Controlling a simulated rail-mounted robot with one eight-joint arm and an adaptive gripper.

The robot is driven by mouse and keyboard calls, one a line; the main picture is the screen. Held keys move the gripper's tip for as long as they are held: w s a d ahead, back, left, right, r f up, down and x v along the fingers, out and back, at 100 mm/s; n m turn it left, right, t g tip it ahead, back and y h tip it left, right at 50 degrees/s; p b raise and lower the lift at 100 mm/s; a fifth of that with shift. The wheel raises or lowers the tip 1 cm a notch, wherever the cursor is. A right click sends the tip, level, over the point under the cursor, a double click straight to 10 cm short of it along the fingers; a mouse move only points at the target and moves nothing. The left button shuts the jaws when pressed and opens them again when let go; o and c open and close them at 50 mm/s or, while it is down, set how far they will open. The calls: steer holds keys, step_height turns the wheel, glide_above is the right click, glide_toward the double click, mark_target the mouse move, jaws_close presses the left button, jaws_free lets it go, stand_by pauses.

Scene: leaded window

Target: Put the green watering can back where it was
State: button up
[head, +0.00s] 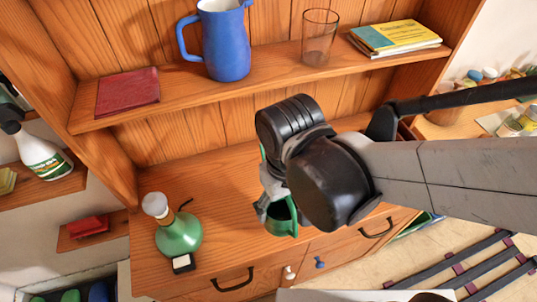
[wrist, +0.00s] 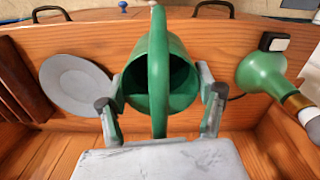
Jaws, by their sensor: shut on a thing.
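The green watering can (wrist: 184,52) is between the two fingers of my gripper (wrist: 161,98) in the wrist view. My gripper is shut on it, with one finger on each side. Its open top faces the wrist camera, and its handle arches over the middle. In the head view, part of the green can (head: 281,218) shows below my gripper (head: 268,205), over the wooden cabinet top (head: 222,205). My wrist hides the rest. I cannot tell whether the can touches the wood.
A green lamp-like object (head: 180,235) stands left on the cabinet top. A grey plate (wrist: 76,84) lies beside the can in the wrist view. The shelf above holds a blue jug (head: 226,45), a glass (head: 319,38), a red book (head: 127,92) and a yellow book (head: 400,36).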

steer(key=shift+w+a+f+b, duration=0.1)
steer(key=shift+w+a+f, duration=0.45)
steer(key=shift+w+f, duration=0.6)
steer(key=shift+w+a+f+b, duration=0.15)
steer(key=shift+w+a+f, duration=0.55)
steer(key=shift+f, duration=0.8)
steer(key=shift+w+a+f+b, duration=0.1)
steer(key=shift+w+a+f, duration=0.3)
steer(key=shift+w+f, duration=0.8)
steer(key=shift+s+f, duration=0.15)
steer(key=shift+f, duration=0.15)
steer(key=o, duration=1.7)
steer(key=shift+o, duration=0.2)
